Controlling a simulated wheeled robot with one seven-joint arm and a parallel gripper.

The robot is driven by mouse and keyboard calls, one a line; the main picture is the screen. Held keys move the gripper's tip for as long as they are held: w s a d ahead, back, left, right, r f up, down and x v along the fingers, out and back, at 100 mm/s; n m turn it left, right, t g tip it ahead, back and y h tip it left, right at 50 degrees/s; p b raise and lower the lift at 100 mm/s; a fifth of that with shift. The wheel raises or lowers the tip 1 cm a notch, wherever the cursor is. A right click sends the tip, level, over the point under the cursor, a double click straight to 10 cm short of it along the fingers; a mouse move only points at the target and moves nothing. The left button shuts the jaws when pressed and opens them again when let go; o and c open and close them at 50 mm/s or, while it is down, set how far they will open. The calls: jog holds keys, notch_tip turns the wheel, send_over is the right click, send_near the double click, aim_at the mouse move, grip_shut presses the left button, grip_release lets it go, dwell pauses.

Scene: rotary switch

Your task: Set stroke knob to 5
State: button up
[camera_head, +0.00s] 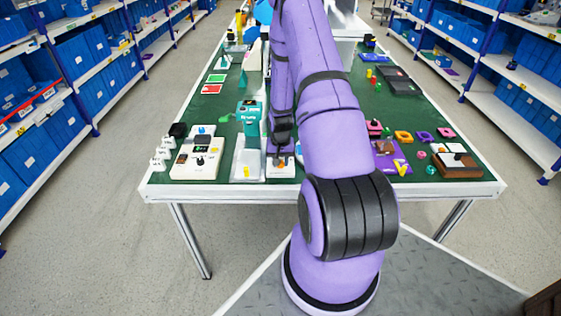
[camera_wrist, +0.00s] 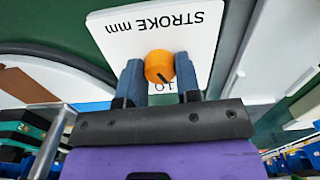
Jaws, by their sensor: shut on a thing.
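The stroke knob (camera_wrist: 158,66) is a small orange rotary knob with a dark pointer line, on a white panel (camera_wrist: 160,26) lettered "STROKE mm", which appears upside down in the wrist view. The pointer runs toward the lower right in that view, near a partly visible "10". Other scale marks are hidden. My gripper (camera_wrist: 158,76) has its two blue-grey fingers on either side of the knob, closed on it. In the head view the white switch box (camera_head: 281,171) stands near the table's front edge, with my gripper (camera_head: 281,158) over it.
A white box with a black knob (camera_head: 196,160) and a teal machine (camera_head: 249,120) stand left of the switch. Right of my arm are colored blocks (camera_head: 403,136) and a brown-and-white box (camera_head: 457,162). The green table (camera_head: 222,110) is crowded near its front edge.

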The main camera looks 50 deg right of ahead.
jog(key=shift+n, duration=1.9)
jog(key=o, duration=0.9)
jog(key=shift+r, duration=0.1)
notch_tip(320, 180, up, 11)
jog(key=shift+f, duration=0.15)
